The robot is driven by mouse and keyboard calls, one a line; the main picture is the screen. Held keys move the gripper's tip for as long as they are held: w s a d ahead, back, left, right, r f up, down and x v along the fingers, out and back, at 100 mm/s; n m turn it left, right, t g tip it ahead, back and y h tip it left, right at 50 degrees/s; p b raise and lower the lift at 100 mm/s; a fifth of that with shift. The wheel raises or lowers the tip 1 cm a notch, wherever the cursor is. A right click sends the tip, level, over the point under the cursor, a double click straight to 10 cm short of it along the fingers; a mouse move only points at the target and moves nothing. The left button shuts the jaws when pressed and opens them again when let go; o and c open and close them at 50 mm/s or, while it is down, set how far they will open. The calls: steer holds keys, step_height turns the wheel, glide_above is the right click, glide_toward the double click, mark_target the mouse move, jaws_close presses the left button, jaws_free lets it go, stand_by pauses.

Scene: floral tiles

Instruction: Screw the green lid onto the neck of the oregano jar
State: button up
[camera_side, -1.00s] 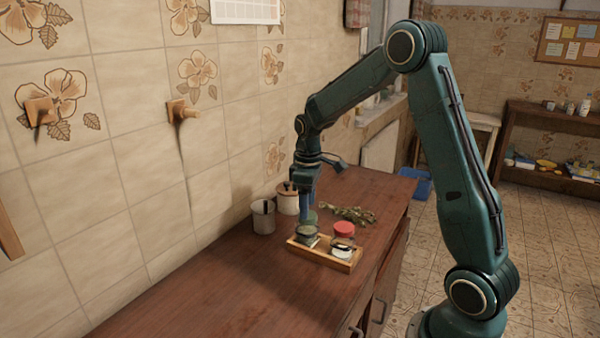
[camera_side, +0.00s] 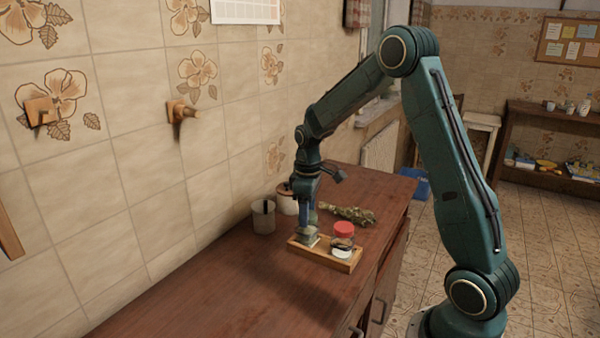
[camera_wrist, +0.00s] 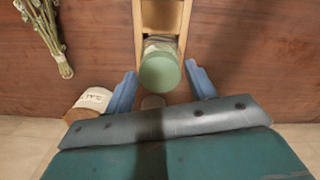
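The green lid (camera_wrist: 160,74) sits over the top of the oregano jar (camera_wrist: 160,43) in the wrist view and hides its neck. I cannot tell how far it is screwed on. The oregano jar (camera_side: 308,239) stands upright at the left end of the wooden tray (camera_side: 325,259). My gripper (camera_wrist: 161,70) is open, with one blue finger on each side of the lid and a narrow gap showing at both sides. In the side view my gripper (camera_side: 308,222) points down right over this jar and hides most of the lid.
A red-lidded jar (camera_side: 344,238) stands in the tray's right end, close by. Behind are a grey cup (camera_side: 263,217) and a cream canister (camera_side: 287,199), near the tiled wall. A bundle of dried herbs (camera_side: 352,215) lies behind the tray. The front left counter is clear.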

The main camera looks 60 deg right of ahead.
steer(key=c, duration=0.6)
steer(key=shift+m, duration=0.3)
steer(key=m, duration=0.3)
steer(key=shift+m, duration=0.8)
steer(key=m, duration=0.2)
steer(key=shift+m, duration=0.4)
steer(key=o, duration=0.6)
steer(key=shift+c, duration=0.2)
